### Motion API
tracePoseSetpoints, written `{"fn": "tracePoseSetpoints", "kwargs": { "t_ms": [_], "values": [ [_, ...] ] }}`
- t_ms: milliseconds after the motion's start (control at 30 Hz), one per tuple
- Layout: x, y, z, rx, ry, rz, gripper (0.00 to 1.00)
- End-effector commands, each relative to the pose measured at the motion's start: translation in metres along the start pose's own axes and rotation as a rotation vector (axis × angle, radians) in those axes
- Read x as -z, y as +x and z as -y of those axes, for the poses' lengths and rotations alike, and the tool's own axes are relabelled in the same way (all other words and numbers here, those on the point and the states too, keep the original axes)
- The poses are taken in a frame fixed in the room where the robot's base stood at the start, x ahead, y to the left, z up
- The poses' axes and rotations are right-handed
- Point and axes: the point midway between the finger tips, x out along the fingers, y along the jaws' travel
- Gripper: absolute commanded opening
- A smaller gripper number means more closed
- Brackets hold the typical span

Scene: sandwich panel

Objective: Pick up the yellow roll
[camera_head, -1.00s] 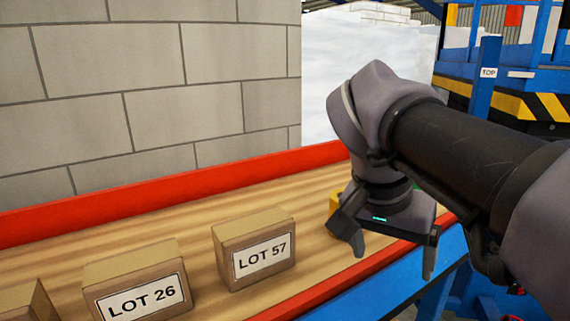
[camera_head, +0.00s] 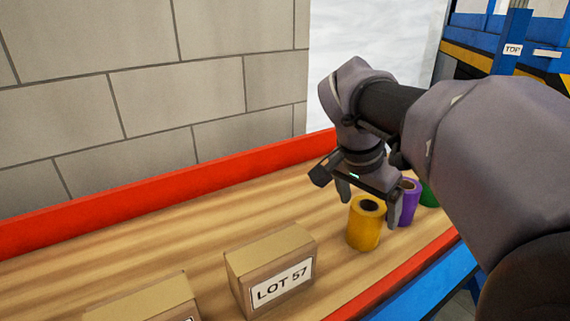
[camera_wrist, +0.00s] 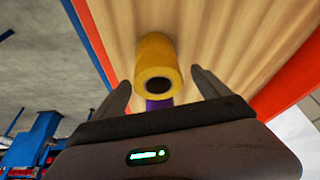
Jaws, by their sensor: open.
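The yellow roll (camera_head: 365,222) stands upright on the wooden bench top, with a dark hole in its top end. It also shows in the wrist view (camera_wrist: 156,65), ahead of and between the two fingers. My gripper (camera_head: 368,196) is open and empty, and in the head view it is above and just behind the roll. In the wrist view my gripper (camera_wrist: 158,90) has one finger on each side of the roll's line, with no visible contact.
A purple roll (camera_head: 409,203) stands close behind the yellow one, and a green roll (camera_head: 428,194) is farther back. A LOT 57 box (camera_head: 270,270) stands to the left. Red edge strips (camera_head: 180,185) border the bench, with a block wall behind.

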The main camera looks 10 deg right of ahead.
Motion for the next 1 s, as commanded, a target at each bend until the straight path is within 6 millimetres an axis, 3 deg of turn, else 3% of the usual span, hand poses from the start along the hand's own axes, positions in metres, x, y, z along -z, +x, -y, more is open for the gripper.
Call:
{"fn": "tracePoseSetpoints", "kwargs": {
  "t_ms": [200,433,800,1000],
  "values": [
    [0.004,0.038,0.0,-0.002,0.0,0.001,0.86],
    [0.004,0.041,0.0,0.0,-0.001,0.0,0.86],
    [0.004,0.041,0.0,0.0,-0.001,0.0,0.15],
    [0.004,0.041,0.0,0.0,-0.001,0.0,0.14]
  ]
}}
